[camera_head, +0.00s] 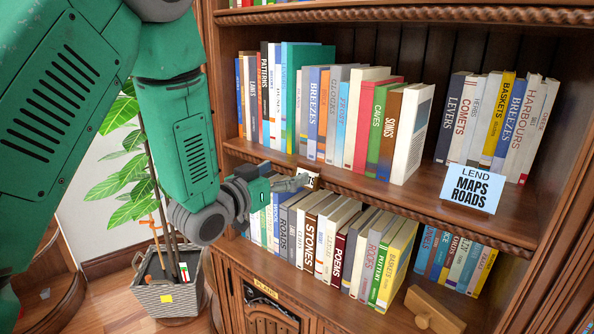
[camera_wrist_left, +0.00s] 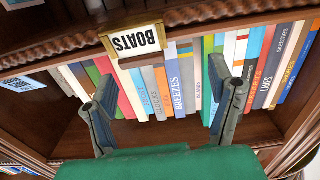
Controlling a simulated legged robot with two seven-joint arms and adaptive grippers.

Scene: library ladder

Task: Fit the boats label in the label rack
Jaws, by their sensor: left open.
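The boats label (camera_wrist_left: 134,42) is a white card with black letters, upside down in the left wrist view like the books. It sits at the shelf's front edge, against a tan holder that looks like the label rack (camera_wrist_left: 163,35). I cannot tell whether it is fully seated. In the head view only a corner of the label (camera_head: 311,180) shows beside my left gripper (camera_head: 296,183). That gripper is open and empty at the shelf edge. In the left wrist view its fingers (camera_wrist_left: 160,82) are apart, and the label lies beyond them, apart from both.
A blue sign (camera_head: 472,188) reading LEND MAPS ROADS stands at the right shelf edge. Books fill much of the upper shelf (camera_head: 372,110) and lower shelf (camera_head: 330,240). A wooden block (camera_head: 434,309) lies low at right. A potted plant (camera_head: 170,290) stands below my left arm.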

